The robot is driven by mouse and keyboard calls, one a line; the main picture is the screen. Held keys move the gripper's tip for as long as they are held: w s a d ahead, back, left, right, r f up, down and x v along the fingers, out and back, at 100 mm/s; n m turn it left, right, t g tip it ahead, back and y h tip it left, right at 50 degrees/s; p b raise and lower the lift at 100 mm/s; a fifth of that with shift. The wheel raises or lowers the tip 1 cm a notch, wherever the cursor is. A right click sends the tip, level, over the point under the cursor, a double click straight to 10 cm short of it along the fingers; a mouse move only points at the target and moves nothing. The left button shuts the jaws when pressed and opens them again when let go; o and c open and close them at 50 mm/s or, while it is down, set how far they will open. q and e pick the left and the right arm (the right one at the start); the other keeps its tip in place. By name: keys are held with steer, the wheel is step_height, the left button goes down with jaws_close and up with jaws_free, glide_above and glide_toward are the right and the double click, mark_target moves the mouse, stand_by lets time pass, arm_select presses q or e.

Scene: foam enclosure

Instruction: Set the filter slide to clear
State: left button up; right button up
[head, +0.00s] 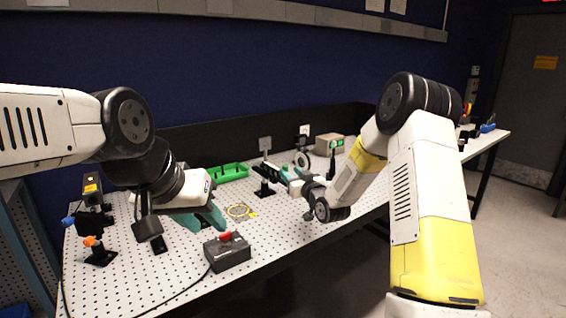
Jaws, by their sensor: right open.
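A black, bar-shaped holder (267,173) stands on a short post on the perforated table; it looks like the filter slide. Its setting and markings are too small to read. My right gripper (289,175) has teal fingers and is open at the right end of this bar. I cannot tell whether the fingers touch it. My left gripper (208,218), also with teal fingers, hangs over the left part of the table, behind the box with a red button. It holds nothing that I can see; its finger gap is unclear.
The black box with a red button (228,251) sits at the table's front edge. A green tray (228,173) and a yellow ring-shaped item (240,211) lie on the table (290,226). Post-mounted devices (93,222) stand at left. A beige box (329,143) stands at the back.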

mark_target(275, 169)
steer(key=x, duration=0.7)
steer(key=shift+w, duration=0.25)
steer(key=shift+a, duration=0.15)
jaws_close()
steer(key=shift+r, duration=0.1)
stand_by(0.9)
